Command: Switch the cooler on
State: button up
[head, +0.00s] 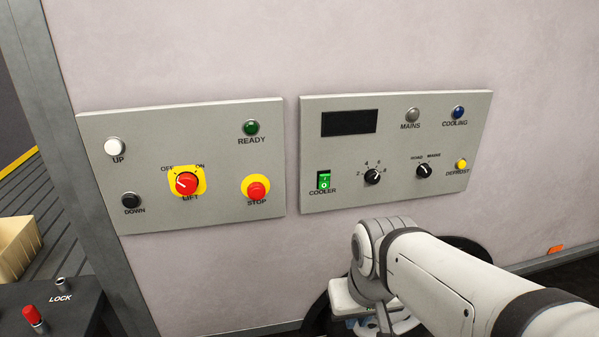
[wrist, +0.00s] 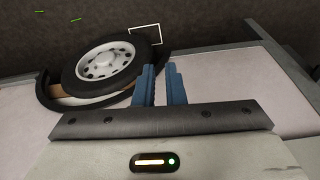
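The green cooler rocker switch (head: 324,181) is at the lower left of the right-hand panel (head: 400,195), above the label COOLER. It is marked O on its lower half; which half is pressed is too small to tell. The display (head: 349,122) is dark. The MAINS lamp (head: 412,115) is grey and the COOLING lamp (head: 458,112) is dark blue; neither looks lit. My gripper (wrist: 161,68) shows two blue fingers close together with a narrow gap and nothing visible between them.
Beside the switch are a numbered knob (head: 372,176), a second selector (head: 423,170) and the yellow DEFROST button (head: 461,164). The left panel (head: 220,208) holds lift controls, including the red STOP button (head: 257,190). A wheel (wrist: 105,62) lies ahead of my fingers in the wrist view.

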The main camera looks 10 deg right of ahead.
aim_at(324, 178)
jog(key=z, duration=2)
jog(key=k, duration=1.3)
jog(key=u, duration=0.4)
jog(key=i, duration=1)
jog(key=u, duration=0.1)
